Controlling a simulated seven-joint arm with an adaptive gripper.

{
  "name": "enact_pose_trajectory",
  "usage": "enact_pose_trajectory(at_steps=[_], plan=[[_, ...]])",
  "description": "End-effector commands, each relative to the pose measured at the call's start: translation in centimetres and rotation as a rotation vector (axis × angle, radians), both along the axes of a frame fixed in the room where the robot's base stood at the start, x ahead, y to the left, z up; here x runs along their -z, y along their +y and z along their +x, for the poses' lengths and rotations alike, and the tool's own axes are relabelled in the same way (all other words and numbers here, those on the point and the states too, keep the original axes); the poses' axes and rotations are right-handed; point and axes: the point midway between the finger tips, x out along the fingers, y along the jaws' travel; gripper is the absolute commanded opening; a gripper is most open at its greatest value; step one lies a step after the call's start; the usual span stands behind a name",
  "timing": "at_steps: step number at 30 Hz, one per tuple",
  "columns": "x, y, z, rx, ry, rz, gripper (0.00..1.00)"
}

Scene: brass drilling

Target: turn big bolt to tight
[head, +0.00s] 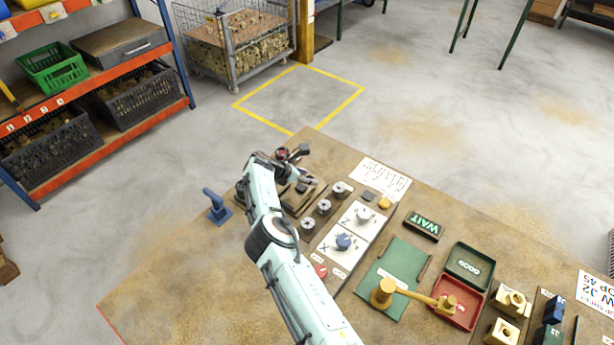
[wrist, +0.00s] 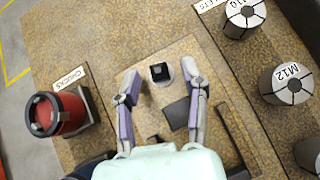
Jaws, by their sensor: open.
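A black square head (wrist: 159,72), which may be the big bolt, stands on a light round base on a tan plate (wrist: 150,58) in the wrist view. My gripper (wrist: 160,78) is open, with one finger to the left and one to the right of this head. A gap shows on both sides, and nothing is held. In the head view my gripper (head: 301,178) is over the far left part of the bench. I cannot tell the bolt apart there, and its turning mark is not readable.
Left of the gripper is a red round part with a black rim (wrist: 60,114). Grey collets, one marked M12 (wrist: 287,84), stand to the right. A dark block (wrist: 177,113) lies near the right finger. A blue clamp-like part (head: 216,205) sits at the bench's left.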

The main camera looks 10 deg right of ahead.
Motion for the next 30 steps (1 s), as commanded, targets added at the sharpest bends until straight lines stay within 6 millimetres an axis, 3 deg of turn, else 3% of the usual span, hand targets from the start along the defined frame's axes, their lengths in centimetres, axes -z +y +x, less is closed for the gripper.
enact_pose_trajectory(at_steps=[5,18,30], plan=[[-1.1,1.0,-0.4,-0.002,-0.002,0.000,0.43],[-7.5,6.5,-3.6,-0.001,-0.002,0.001,0.43],[-8.5,7.4,-4.2,0.000,0.000,0.000,0.43]])
